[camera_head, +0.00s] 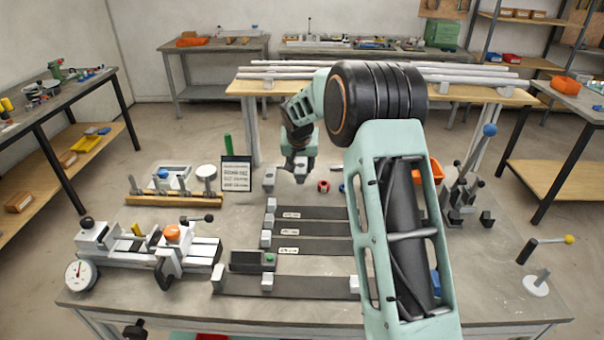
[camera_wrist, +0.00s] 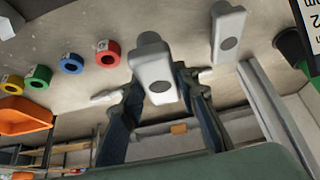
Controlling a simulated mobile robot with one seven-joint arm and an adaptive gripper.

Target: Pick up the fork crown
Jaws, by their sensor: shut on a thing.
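The fork crown (camera_wrist: 152,68) is a pale grey block with a short rounded stub and a dark round spot on its face. In the wrist view it sits between the two dark fingers of my gripper (camera_wrist: 160,88), which is shut on it. In the head view my gripper (camera_head: 299,166) points down over the middle of the bench, with the pale piece (camera_head: 301,174) at its tips. I cannot tell whether the piece touches the bench.
A similar pale piece (camera_wrist: 229,32) stands close beside; it also shows in the head view (camera_head: 269,179). Coloured rings (camera_wrist: 71,63) and an orange bin (camera_wrist: 22,118) lie nearby. A black sign (camera_head: 237,173) stands to the left. Dark strips (camera_head: 318,229) with pale blocks lie in front.

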